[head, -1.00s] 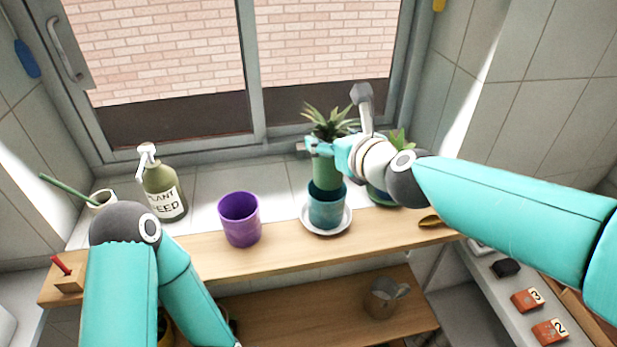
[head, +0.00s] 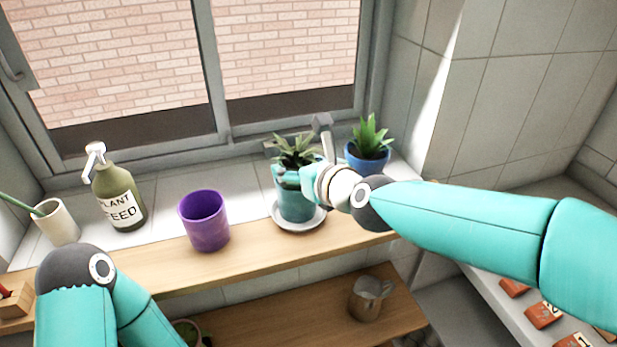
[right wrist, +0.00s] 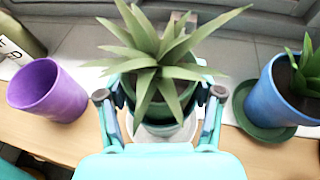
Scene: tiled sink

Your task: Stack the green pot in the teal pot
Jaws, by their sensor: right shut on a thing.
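The green pot (right wrist: 126,98) holds a spiky plant (head: 295,151), which also shows in the right wrist view (right wrist: 158,58). My right gripper (head: 290,175) is shut around the green pot near its rim, with one finger on each side in the right wrist view (right wrist: 162,86). The green pot sits low inside the teal pot (head: 297,207), and its body is mostly hidden by the gripper and the teal pot. The teal pot stands upright on a white saucer (head: 283,224). My left arm shows at the lower left, but its gripper is out of view.
A purple pot (head: 205,222) stands to the left on the wooden ledge (head: 160,262). A blue pot (head: 366,160) with a plant is close on the right. A plant feed bottle (head: 119,197) and a cup (head: 55,222) stand further left. A metal jug (head: 367,299) is below.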

